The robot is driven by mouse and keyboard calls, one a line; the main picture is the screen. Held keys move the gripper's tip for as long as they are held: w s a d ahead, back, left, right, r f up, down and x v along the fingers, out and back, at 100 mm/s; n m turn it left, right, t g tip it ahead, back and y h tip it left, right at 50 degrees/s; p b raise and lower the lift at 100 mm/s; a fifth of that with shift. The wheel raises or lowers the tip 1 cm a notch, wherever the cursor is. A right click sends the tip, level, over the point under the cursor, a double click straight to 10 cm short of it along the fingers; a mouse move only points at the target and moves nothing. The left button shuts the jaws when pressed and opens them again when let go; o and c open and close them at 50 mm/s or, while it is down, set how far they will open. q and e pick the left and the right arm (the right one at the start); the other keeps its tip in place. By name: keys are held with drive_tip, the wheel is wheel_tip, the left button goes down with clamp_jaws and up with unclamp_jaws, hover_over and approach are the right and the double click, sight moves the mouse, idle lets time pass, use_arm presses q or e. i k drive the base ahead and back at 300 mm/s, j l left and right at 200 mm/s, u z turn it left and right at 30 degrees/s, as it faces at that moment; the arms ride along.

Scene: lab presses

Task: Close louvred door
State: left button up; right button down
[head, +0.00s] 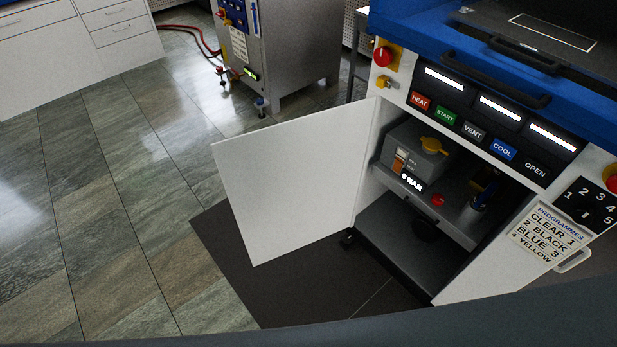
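A white door (295,185) stands wide open at the left side of the press cabinet (470,275). It is hinged near the cabinet's left edge and swings out to the left over the dark floor mat. The face I see is plain white; no louvres show on it. Inside the open cabinet is a shelf (455,228) with a grey unit with a yellow knob (431,146) and a "6 BAR" display. Neither of my grippers is in view.
The press has a blue top (420,25) with a black handle and a button panel below it. A dark mat (290,285) lies before the cabinet. A grey metal machine (285,50) with red hoses stands behind. The tiled floor (110,200) at left is clear.

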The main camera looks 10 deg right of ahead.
sight(291, 185)
drive_tip(key=i+j+z, duration=0.6)
drive_tip(key=j+z, duration=0.35)
drive_tip(key=j, duration=0.25)
drive_tip(key=i+j+z, duration=0.15)
drive_tip(key=j+z, duration=0.3)
drive_tip(key=j, duration=0.25)
drive_tip(key=j+z, duration=0.5)
drive_tip(key=j, duration=0.25)
drive_tip(key=k+j+z, duration=0.15)
drive_tip(key=j+z, duration=0.3)
drive_tip(key=j, duration=0.3)
drive_tip(key=k+j+z, duration=0.25)
drive_tip(key=j+z, duration=0.25)
drive_tip(key=j, duration=0.2)
drive_tip(key=k+j+z, duration=0.1)
drive_tip(key=k+z, duration=0.15)
drive_tip(key=k, duration=0.1)
